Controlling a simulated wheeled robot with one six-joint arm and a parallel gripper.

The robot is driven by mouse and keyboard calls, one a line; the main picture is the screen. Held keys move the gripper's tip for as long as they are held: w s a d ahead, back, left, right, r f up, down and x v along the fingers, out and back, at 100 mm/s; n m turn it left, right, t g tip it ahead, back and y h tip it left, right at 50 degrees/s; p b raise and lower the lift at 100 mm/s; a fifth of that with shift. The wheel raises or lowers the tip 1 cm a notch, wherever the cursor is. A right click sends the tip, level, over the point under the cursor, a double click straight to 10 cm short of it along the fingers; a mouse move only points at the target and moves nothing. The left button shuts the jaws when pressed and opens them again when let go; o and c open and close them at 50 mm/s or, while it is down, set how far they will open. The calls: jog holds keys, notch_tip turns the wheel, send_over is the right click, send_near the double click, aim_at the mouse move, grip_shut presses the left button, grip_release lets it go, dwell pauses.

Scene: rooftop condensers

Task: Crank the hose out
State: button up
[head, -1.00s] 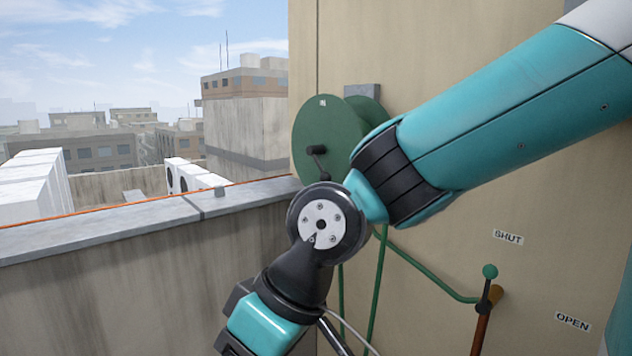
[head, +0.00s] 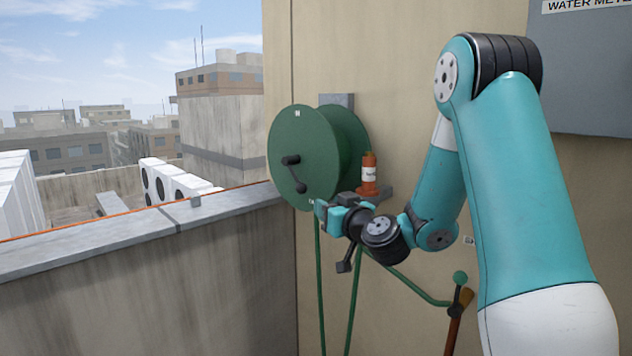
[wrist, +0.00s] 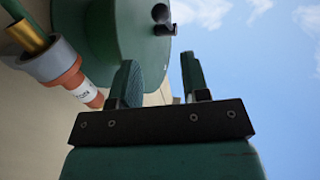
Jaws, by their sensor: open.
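The green hose reel (head: 296,135) is mounted on the beige wall beside the parapet. Its black crank (head: 296,174) points down from the hub on the near face, and part of it shows at the top of the wrist view (wrist: 162,16). My gripper (head: 320,206) is just below and right of the crank, at the reel's lower edge. In the wrist view its two fingers (wrist: 165,80) stand apart with nothing between them; the crank lies beyond their tips, apart from them. Green hose (head: 355,300) hangs below the reel, partly hidden by my arm.
An orange nozzle-like piece (head: 369,172) with a white label stands in a bracket right of the reel, close to my gripper. A grey box (head: 585,75) is upper right. The parapet (head: 150,225) runs left.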

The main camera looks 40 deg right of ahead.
aim_at(304, 190)
jog(key=w+p, duration=0.3)
jog(key=w, duration=0.1)
jog(key=w+d+p, duration=0.1)
jog(key=w+p, duration=0.2)
jog(key=w, duration=0.2)
jog(key=w+p, duration=0.4)
jog(key=shift+w+d+r, duration=0.15)
jog(key=shift+w+d, duration=0.15)
jog(key=shift+w, duration=0.4)
jog(key=shift+c, duration=0.3)
